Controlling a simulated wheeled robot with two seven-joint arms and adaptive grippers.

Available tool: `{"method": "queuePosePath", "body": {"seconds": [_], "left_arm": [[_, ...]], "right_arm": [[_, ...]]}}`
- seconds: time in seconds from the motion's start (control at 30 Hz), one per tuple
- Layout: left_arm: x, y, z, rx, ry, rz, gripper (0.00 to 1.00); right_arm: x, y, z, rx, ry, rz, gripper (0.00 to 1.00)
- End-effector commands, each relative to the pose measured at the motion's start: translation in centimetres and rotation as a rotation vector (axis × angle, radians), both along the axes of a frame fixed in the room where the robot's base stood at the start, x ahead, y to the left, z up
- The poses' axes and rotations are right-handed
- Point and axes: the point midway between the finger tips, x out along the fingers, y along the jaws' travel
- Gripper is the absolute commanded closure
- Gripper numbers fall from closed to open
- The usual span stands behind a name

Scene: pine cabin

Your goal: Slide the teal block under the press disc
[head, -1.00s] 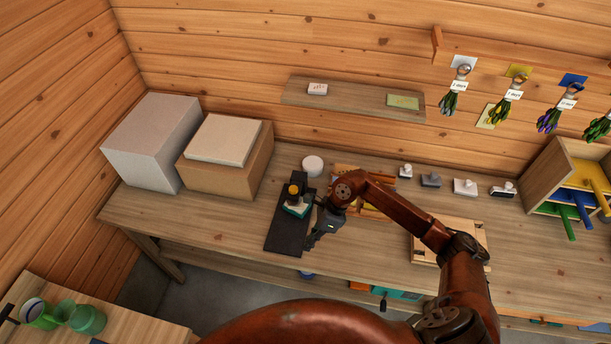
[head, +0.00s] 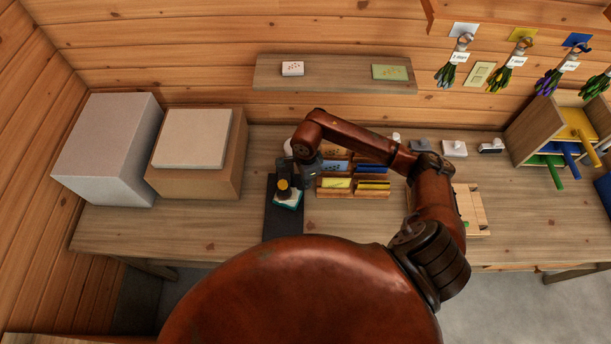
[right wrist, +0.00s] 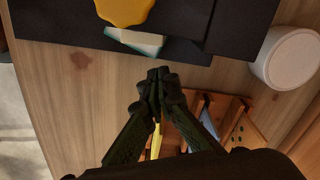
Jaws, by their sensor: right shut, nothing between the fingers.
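The teal block (head: 289,204) sits on the black base of the press (head: 283,224), right by the yellow press disc (head: 283,184). In the right wrist view the teal block (right wrist: 134,42) shows a teal face and a pale face, and its upper edge is partly covered by the yellow disc (right wrist: 124,9). How far it lies under the disc I cannot tell. My right gripper (right wrist: 158,76) is shut and empty, its tips apart from the block and beside the press base. In the head view my right gripper (head: 309,172) is to the right of the press. My left gripper is not in view.
A white round object (right wrist: 289,58) stands behind the press. A wooden rack with coloured pieces (head: 354,186) is close on the right. Large boxes (head: 196,150) stand on the left. The bench front between boxes and press is clear.

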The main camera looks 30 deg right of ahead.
Motion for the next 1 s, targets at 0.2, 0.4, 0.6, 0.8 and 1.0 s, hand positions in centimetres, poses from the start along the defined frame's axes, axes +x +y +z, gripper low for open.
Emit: {"method": "queuePosePath", "body": {"seconds": [0.2, 0.4, 0.6, 0.8, 1.0], "left_arm": [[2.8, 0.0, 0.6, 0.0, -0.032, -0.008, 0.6], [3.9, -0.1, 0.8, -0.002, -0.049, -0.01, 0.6], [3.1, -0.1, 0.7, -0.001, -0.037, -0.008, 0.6], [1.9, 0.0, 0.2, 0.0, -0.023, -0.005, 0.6], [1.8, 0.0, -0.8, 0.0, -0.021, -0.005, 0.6]], "right_arm": [[0.0, 0.1, -2.9, 0.002, 0.001, 0.0, 1.0], [0.1, 0.2, -3.8, 0.001, 0.0, 0.003, 1.0], [0.1, 0.1, -3.8, 0.001, 0.0, 0.003, 1.0], [0.3, 0.8, -3.8, 0.002, -0.003, 0.005, 1.0], [0.4, 2.4, -3.9, 0.001, -0.001, 0.003, 1.0]]}}
